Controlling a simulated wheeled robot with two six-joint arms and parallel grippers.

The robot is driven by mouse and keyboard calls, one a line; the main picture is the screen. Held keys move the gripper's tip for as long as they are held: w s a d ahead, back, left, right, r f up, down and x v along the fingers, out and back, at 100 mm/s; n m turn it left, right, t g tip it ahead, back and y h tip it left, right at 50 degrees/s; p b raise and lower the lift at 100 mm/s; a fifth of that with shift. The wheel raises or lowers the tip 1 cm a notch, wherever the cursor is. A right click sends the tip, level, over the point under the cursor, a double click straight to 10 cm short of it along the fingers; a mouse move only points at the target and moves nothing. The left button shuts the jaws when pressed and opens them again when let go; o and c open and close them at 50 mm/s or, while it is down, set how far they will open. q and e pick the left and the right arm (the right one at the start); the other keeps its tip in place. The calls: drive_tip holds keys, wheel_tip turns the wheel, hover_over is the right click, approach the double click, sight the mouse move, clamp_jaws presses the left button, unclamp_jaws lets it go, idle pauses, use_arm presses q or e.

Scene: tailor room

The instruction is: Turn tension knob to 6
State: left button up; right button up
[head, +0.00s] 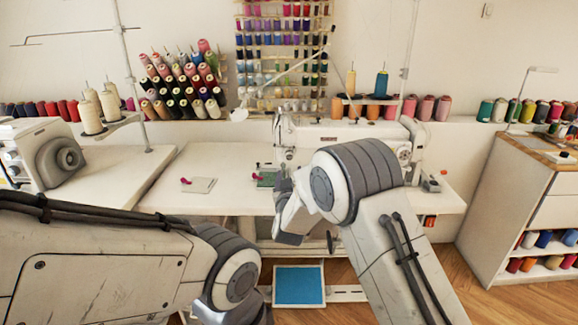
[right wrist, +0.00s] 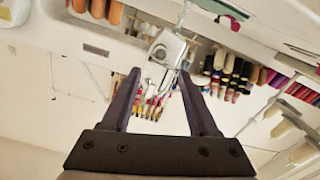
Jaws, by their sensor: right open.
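The white sewing machine (head: 345,133) stands on the white sewing table, its needle end at the left. In the right wrist view, its shiny metal end (right wrist: 164,62) appears between and beyond the fingertips of my right gripper (right wrist: 158,76). The gripper is open, with nothing between its dark fingers. A small round part shows on the metal end. I cannot tell whether it is the tension knob, and no number is readable. In the head view, my right arm hides part of the machine's front. My left gripper is out of view; only its arm shows at lower left.
The white tabletop (head: 222,172) is fairly clear left of the machine, with a small pale pad (head: 198,185) on it. A thread rack (head: 182,85) stands behind. A white cabinet (head: 515,200) is at right. A blue pedal (head: 298,286) lies below.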

sight(289, 156)
drive_tip(key=w, duration=0.9)
drive_tip(key=shift+w, duration=0.15)
clamp_jaws()
